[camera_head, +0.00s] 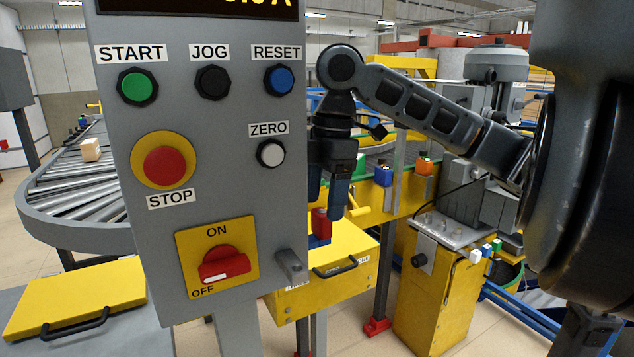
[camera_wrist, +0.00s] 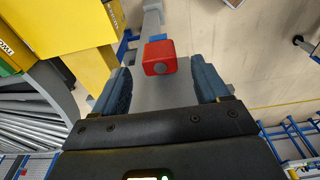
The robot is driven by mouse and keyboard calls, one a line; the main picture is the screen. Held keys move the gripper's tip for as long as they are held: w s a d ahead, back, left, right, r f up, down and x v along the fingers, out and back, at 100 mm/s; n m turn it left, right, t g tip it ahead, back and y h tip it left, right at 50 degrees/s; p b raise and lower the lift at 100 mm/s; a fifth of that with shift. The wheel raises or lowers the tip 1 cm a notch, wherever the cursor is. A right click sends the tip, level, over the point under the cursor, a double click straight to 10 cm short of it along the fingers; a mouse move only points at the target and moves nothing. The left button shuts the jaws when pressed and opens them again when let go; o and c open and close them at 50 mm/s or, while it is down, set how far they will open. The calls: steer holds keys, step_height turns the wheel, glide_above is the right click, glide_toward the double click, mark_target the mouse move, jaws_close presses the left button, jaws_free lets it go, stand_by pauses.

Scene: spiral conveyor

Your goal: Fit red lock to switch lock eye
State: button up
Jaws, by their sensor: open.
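The red lock (camera_head: 320,222) is upright on a small blue support (camera_head: 318,242) just right of the grey control panel. In the wrist view the red lock (camera_wrist: 159,52) shows a grey round spot and lies between the blue fingers, with gaps on both sides. My gripper (camera_head: 332,205) points down at the lock from above; its fingers (camera_wrist: 161,68) are open and hold nothing. The red rotary switch (camera_head: 224,265) sits on a yellow ON/OFF plate on the panel front. A grey bracket (camera_head: 291,266), apparently the lock eye, sticks out right of the plate. The panel edge partly hides my gripper.
The control panel (camera_head: 120,225) with several buttons stands close beside my gripper. A yellow box with a black handle (camera_head: 341,267) is below and behind the lock. A roller conveyor (camera_head: 68,187) curves at left. A yellow machine stand (camera_head: 435,300) is at right.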

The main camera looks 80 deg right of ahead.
mark_target(322, 211)
steer(key=shift+w+a+f, duration=0.1)
steer(key=shift+f, duration=1.25)
steer(key=shift+w+a+f, duration=0.1)
steer(key=shift+f, duration=1.2)
steer(key=c, duration=1.1)
steer(key=o, duration=1.1)
steer(key=shift+o, duration=0.2)
steer(key=r, duration=0.7)
steer(key=shift+s+d+r, duration=0.3)
steer(key=shift+s+r, duration=0.05)
steer(key=shift+r, duration=0.05)
